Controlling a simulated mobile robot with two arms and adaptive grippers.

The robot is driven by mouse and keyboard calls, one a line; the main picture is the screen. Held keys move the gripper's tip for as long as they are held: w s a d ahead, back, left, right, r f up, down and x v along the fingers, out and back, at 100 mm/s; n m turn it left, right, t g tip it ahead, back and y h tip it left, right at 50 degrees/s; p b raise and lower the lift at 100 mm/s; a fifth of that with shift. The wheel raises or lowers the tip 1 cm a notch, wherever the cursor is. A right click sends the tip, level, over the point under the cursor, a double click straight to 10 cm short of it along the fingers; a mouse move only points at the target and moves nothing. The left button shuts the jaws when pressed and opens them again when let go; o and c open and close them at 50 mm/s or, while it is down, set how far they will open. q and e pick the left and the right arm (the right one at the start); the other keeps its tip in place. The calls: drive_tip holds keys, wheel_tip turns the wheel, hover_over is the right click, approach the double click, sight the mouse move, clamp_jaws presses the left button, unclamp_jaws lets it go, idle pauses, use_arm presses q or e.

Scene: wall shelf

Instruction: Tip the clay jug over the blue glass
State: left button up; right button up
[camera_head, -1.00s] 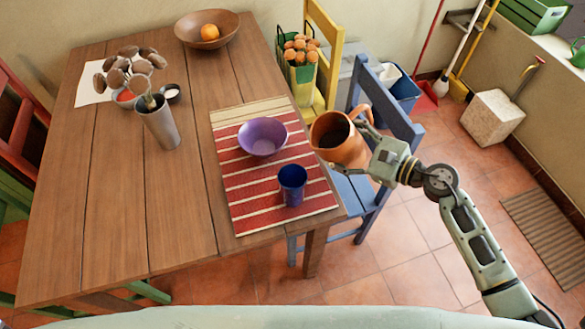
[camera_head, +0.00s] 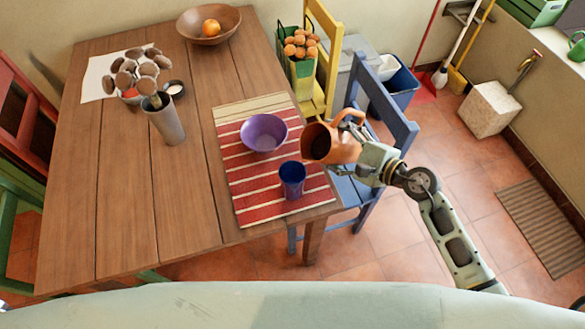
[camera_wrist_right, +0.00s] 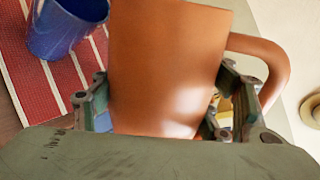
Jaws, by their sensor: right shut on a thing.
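The orange-brown clay jug (camera_head: 330,146) is held in the air beside the table's right edge, tilted with its dark mouth facing left toward the glass. My right gripper (camera_head: 358,153) is shut on the jug's body; in the right wrist view the fingers sit on both sides of the jug (camera_wrist_right: 165,65), its handle at the right. The blue glass (camera_head: 292,180) stands upright on the striped mat, a little below and left of the jug in the head view. It also shows at the top left of the right wrist view (camera_wrist_right: 62,28). My left gripper is not in view.
A purple bowl (camera_head: 264,133) stands on the red striped mat (camera_head: 255,202) behind the glass. A grey cup (camera_head: 166,124) with brown-headed stems and a wooden bowl (camera_head: 207,38) with an orange are farther off. A blue chair (camera_head: 368,188) stands under the jug.

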sight(343, 141)
drive_tip(key=shift+a+r+n+t+h+p, duration=0.1)
drive_tip(key=shift+r+n+t+h+p, duration=0.45)
drive_tip(key=shift+r+n+p, duration=1.45)
idle(3.9)
drive_tip(key=shift+f+m+p, duration=0.45)
drive_tip(key=shift+m+p, duration=0.05)
drive_tip(key=shift+m, duration=0.3)
